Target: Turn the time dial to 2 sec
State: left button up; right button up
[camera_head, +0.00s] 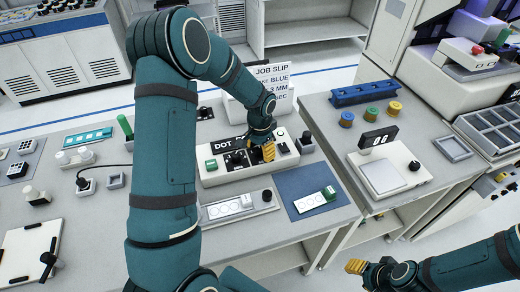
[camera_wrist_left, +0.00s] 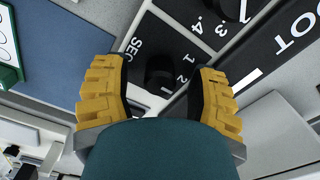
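The time dial (camera_wrist_left: 160,72) is a black knob on a black plate marked SEC, with 1 and 2 beside it in the left wrist view. Its pointer cannot be made out. My left gripper (camera_wrist_left: 158,92) has its yellow fingers apart on either side of the dial, with gaps showing. In the head view, my left gripper (camera_head: 267,152) is over the right part of the white DOT dispenser box (camera_head: 230,177) and hides the time dial. My right gripper (camera_head: 357,267) is low at the right, away from the box; its finger gap is unclear.
A job slip (camera_head: 273,80) stands behind the box, partly hidden by my arm. A blue mat (camera_head: 295,183) with a green-ended slide lies in front. A second dial (camera_wrist_left: 234,10) is close by. A scale (camera_head: 385,175) stands on the right bench.

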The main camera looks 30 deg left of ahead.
aim_at(260, 148)
pick_arm(q)
jog(key=shift+r, duration=0.1)
notch_tip(260, 148, up, 12)
dwell(0.5)
dwell(0.5)
